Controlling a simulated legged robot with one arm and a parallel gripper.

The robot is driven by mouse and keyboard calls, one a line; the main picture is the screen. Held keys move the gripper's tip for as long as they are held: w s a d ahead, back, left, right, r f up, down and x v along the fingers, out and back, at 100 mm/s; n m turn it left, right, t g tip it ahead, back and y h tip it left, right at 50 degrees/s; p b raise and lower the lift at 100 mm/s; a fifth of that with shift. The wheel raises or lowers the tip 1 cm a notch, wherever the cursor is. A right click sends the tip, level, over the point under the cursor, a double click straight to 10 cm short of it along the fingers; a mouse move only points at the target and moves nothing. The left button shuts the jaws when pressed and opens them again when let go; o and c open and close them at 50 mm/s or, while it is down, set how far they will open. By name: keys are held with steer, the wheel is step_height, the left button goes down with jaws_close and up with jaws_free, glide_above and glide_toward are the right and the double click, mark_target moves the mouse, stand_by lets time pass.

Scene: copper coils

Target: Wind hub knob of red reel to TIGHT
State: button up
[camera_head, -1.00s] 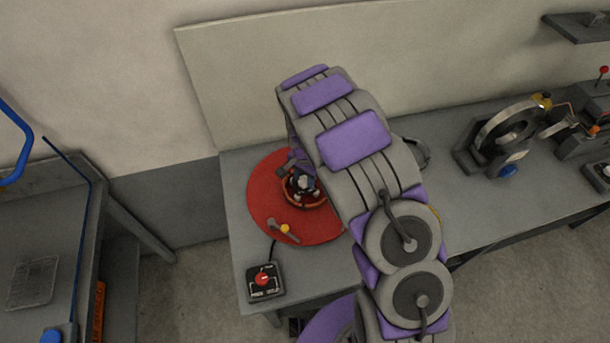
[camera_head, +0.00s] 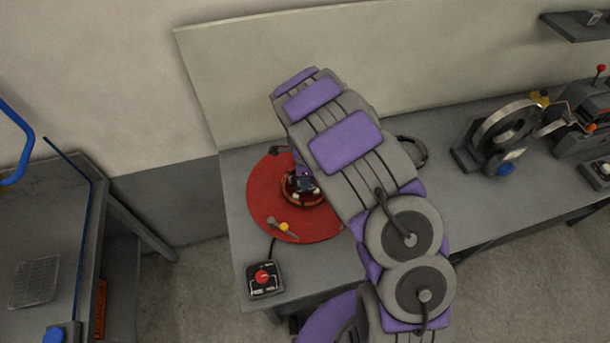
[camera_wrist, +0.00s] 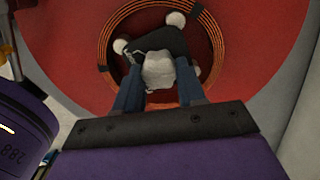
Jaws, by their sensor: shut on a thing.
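The red reel (camera_head: 265,200) lies flat on the bench, with copper windings (camera_wrist: 107,50) around its hub. The hub knob (camera_wrist: 160,40) is dark with pale rounded lobes and sits in the middle of the reel in the wrist view. My gripper (camera_wrist: 158,70) is over the hub with its two fingers on either side of a pale lobe of the knob, shut on it. In the head view my arm covers the right part of the reel, and the fingertips are small and partly hidden. Any TIGHT marking cannot be made out.
A small handle with a yellow knob (camera_head: 284,227) lies over the reel's front edge. A control box with a red button (camera_head: 263,278) stands at the bench's front left corner. A metal ring fixture (camera_head: 507,125) stands farther right on the bench.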

steer(key=shift+m, duration=1.1)
steer(key=shift+w, duration=0.1)
steer(key=shift+a, duration=0.1)
steer(key=o, duration=0.6)
steer(key=shift+r, duration=0.1)
steer(key=o, duration=0.5)
steer(key=shift+a, duration=0.15)
steer(key=shift+c, duration=0.2)
